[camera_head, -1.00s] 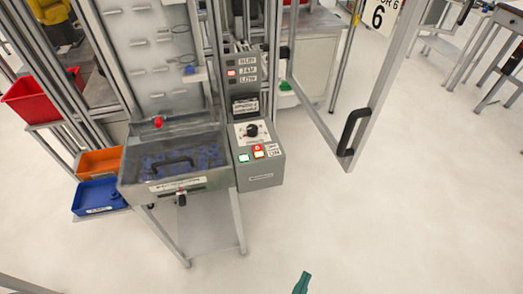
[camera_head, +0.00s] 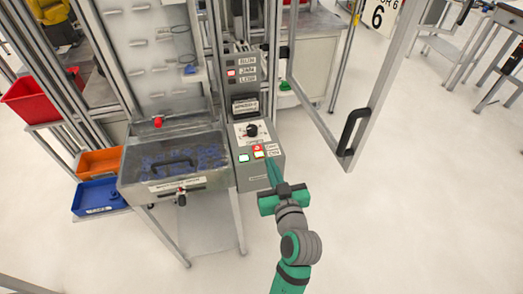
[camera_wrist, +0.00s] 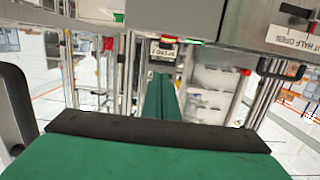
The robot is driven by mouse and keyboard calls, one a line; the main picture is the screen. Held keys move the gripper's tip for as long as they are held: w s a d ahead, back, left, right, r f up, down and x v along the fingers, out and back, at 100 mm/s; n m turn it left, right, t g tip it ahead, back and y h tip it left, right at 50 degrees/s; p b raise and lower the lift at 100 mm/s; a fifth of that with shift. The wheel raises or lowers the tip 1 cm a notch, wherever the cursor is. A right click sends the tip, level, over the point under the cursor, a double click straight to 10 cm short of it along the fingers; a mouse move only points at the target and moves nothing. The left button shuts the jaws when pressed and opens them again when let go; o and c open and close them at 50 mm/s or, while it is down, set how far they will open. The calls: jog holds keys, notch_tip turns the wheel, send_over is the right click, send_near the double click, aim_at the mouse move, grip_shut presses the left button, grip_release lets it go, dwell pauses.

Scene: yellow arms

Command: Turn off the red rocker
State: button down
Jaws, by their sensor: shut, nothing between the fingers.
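The red rocker (camera_head: 258,150) sits on the sloped face of a grey control box (camera_head: 262,172), right of a lit green-white rocker (camera_head: 244,158). It shows a red part and a lighter part, and small labels stand to its right. My green gripper (camera_head: 269,162) reaches up from below, its fingertips just below and right of the red rocker in the head view. I cannot tell whether they touch the box. In the wrist view the closed fingers (camera_wrist: 165,78) point away from the camera with nothing between them.
A metal bin with a handle (camera_head: 168,180) adjoins the box on the left. An open door frame with a black handle (camera_head: 353,131) is at the right. Floor is clear in front.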

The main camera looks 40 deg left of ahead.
jog(key=shift+a+r, duration=0.25)
send_over(261, 155)
jog(key=shift+s+d+f, duration=0.2)
jog(key=shift+d+f, duration=0.1)
jog(key=shift+f, duration=0.25)
jog(key=f, duration=0.3)
jog(key=shift+w+a+f, duration=0.1)
jog(key=shift+w+a, duration=0.15)
jog(key=shift+w, duration=0.05)
jog(key=shift+s+f, duration=0.1)
jog(key=shift+f, duration=0.3)
